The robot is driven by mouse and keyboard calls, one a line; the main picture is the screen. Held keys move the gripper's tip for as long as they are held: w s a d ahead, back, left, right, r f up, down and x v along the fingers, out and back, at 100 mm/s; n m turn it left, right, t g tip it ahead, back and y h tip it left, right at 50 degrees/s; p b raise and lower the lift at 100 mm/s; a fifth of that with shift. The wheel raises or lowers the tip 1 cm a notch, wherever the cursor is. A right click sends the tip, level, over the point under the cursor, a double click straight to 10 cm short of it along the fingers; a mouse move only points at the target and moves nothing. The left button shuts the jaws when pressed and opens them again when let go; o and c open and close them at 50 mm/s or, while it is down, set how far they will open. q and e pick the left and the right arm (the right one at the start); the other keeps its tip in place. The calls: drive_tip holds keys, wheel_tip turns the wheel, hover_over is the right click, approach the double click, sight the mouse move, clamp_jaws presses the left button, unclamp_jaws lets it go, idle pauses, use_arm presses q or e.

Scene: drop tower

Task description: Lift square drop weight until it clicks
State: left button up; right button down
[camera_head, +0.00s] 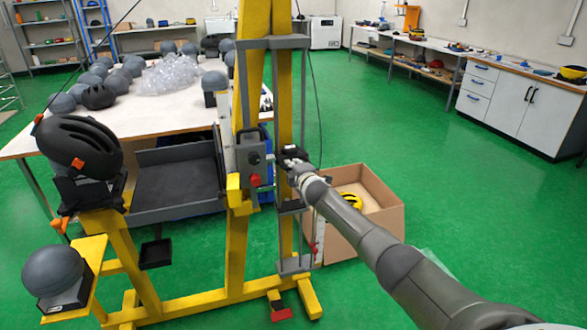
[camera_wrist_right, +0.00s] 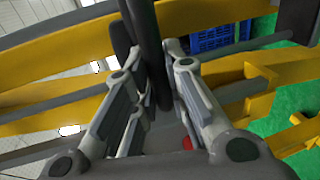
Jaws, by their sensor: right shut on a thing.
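The yellow drop tower (camera_head: 244,70) stands upright in the middle of the head view, with thin vertical guide rods on its right side. A dark block at mid-height on the rods, seemingly the square drop weight (camera_head: 290,152), is mostly hidden by my right gripper (camera_head: 294,163). My right gripper reaches it from the right and is shut on it. In the right wrist view, a dark upright bar (camera_wrist_right: 148,45) stands between the two grey fingers (camera_wrist_right: 153,90). My left gripper is out of view.
A grey control box (camera_head: 252,158) with a red button sits on the tower just left of my gripper. A cardboard box (camera_head: 375,190) holding a yellow helmet stands close behind my arm. A black helmet (camera_head: 78,145) rests at the left. Green floor is clear at the right.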

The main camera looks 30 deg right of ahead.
drive_tip(key=c, duration=1.5)
unclamp_jaws()
drive_tip(key=shift+w+a+r, duration=0.15)
drive_tip(key=shift+w+r, duration=0.1)
drive_tip(key=shift+r, duration=0.4)
drive_tip(key=shift+o, duration=0.2)
drive_tip(key=shift+s+f, duration=0.2)
drive_tip(key=v, duration=1.2)
